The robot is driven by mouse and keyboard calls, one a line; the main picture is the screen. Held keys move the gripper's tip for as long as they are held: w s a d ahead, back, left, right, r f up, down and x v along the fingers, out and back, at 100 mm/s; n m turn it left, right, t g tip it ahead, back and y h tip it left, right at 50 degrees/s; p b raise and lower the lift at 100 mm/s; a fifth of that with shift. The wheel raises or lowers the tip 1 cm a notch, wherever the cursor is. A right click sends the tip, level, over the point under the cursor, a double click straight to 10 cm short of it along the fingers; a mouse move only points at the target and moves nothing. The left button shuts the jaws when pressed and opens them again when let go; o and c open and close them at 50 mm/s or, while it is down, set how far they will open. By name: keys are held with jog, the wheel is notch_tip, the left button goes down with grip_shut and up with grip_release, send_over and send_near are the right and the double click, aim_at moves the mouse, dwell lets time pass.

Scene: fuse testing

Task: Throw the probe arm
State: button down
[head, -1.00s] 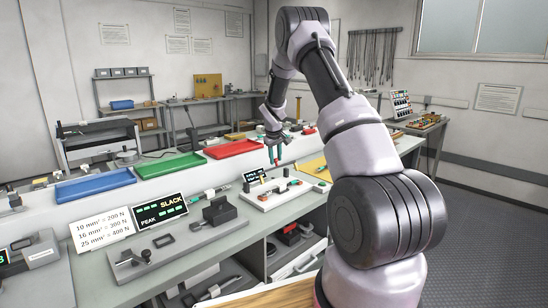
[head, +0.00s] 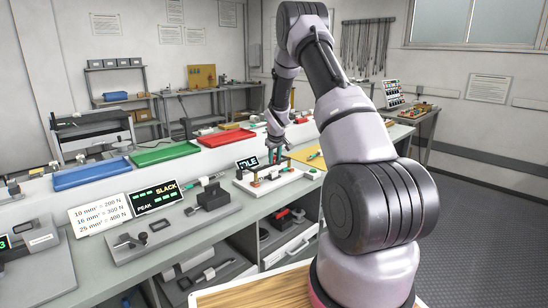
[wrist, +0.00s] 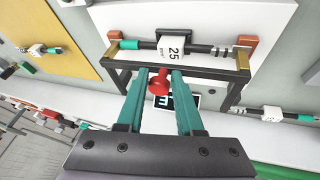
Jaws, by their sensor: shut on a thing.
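The probe arm is a dark crossbar (wrist: 193,66) on two side legs, with a red knob (wrist: 158,82) at its middle. It stands over the white test fixture (wrist: 215,18), where a dark cable piece with a white "25" tag (wrist: 174,50) lies between brown blocks. My gripper (wrist: 160,78) has its teal fingers shut on the red knob, one finger on each side. In the head view, my gripper (head: 277,157) reaches down to the fixture (head: 252,190). My fingers and wrist partly hide the probe arm there. A small display (head: 247,162) beside the fixture reads "IDLE".
Blue (head: 92,176), green (head: 165,153) and red (head: 226,137) trays stand behind the fixture. A pull tester (head: 150,235) and a "SLACK" display (head: 157,197) are to its left. A yellow mat (wrist: 62,38) with a cable piece lies beside the fixture.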

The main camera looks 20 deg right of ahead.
jog(key=shift+s+d+f, duration=0.15)
jog(key=shift+s+f, duration=0.1)
jog(key=shift+s, duration=0.05)
jog(key=c, duration=0.6)
grip_release()
jog(key=shift+w, duration=0.1)
jog(key=shift+w+a+r, duration=0.15)
jog(key=shift+a, duration=0.15)
jog(key=d+v, duration=0.1)
jog(key=v, duration=0.9)
jog(key=shift+s+r, duration=0.25)
jog(key=shift+r, duration=0.1)
jog(key=shift+a, duration=0.15)
